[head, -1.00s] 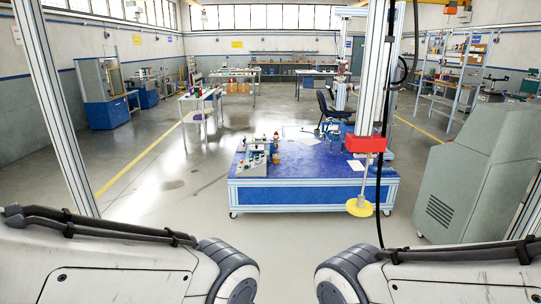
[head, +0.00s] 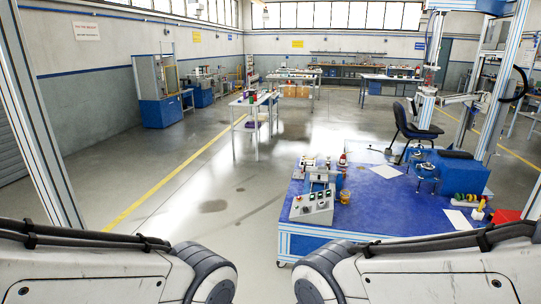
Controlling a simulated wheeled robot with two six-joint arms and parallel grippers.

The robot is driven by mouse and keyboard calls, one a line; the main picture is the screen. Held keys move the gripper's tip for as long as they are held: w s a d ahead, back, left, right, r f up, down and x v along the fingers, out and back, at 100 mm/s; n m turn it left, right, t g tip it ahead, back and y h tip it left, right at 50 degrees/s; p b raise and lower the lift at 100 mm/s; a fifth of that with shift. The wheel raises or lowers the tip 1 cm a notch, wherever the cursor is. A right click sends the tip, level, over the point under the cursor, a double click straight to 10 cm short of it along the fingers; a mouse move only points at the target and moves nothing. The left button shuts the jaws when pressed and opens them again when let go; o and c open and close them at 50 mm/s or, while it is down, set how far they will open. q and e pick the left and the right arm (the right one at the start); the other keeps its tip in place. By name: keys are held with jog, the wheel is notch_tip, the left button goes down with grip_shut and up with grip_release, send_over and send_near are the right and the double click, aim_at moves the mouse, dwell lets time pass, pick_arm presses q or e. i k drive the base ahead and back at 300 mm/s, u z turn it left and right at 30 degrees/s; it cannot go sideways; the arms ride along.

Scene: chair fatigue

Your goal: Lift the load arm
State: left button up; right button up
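A blue-topped test platform (head: 400,221) with a metal-framed edge stands ahead to the right. A black office chair (head: 411,126) is at its far side, beside a blue block-like fixture (head: 463,176). A red block (head: 507,215) sits low by the right-hand post, partly hidden by my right arm. I cannot make out for certain which part is the load arm. Both of my arms show only as white links at the bottom; neither gripper is in view.
A grey control box (head: 312,207) with knobs stands on the platform's left corner. Metal posts rise at the left (head: 42,120) and right (head: 503,85). A white table (head: 254,104) stands farther back. The floor left of the platform is clear.

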aim_at(322, 169)
jog(key=i, duration=2.05)
jog(key=z, duration=0.35)
jog(key=i, duration=1.65)
jog(key=z, duration=0.1)
